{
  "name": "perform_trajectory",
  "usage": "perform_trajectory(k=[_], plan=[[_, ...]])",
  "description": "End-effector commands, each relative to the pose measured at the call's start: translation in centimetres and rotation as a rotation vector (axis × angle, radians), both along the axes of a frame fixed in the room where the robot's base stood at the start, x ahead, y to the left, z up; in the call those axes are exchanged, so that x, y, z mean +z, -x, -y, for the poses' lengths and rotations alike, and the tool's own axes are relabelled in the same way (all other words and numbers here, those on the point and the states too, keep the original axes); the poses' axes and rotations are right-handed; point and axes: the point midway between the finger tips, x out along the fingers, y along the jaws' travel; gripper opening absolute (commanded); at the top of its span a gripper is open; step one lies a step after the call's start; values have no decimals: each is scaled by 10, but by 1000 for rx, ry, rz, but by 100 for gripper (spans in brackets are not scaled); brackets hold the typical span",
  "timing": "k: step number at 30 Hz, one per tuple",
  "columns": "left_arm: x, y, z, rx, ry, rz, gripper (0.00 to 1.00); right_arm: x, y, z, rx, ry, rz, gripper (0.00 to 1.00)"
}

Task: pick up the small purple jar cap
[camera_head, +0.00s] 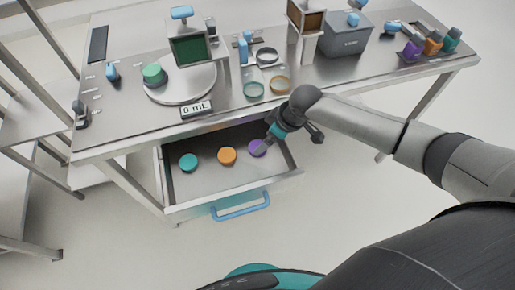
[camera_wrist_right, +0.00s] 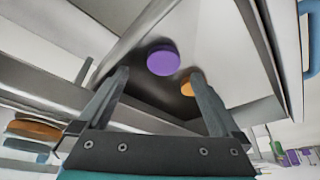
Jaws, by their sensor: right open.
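The small purple jar cap (camera_head: 257,148) lies in the open drawer (camera_head: 232,207), toward its right side. It also shows in the right wrist view (camera_wrist_right: 163,58), ahead of and between the fingers. My right gripper (camera_head: 264,145) reaches into the drawer from the right, very close to the cap. In the right wrist view my right gripper (camera_wrist_right: 162,85) is open with nothing between its fingertips. I cannot tell whether a finger touches the cap. My left gripper is not in view.
An orange cap (camera_head: 227,156) and a teal cap (camera_head: 188,162) lie left of the purple one in the drawer. The drawer's walls and blue handle (camera_head: 241,207) surround the reach. The metal table (camera_head: 125,128) above holds a scale, dishes and a grey bin (camera_head: 346,36).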

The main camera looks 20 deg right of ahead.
Motion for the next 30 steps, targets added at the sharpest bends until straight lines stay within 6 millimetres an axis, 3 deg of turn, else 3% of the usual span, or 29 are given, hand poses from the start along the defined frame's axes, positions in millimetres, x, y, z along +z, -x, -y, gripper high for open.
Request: perform_trajectory(k=[12, 23, 30], plan=[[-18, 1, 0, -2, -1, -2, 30, -44, -11, -18, 0, -1, 1, 100], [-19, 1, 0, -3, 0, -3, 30, -49, -13, -19, 1, -1, 2, 100], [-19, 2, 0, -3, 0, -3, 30, -49, -13, -19, 0, -1, 1, 73]])
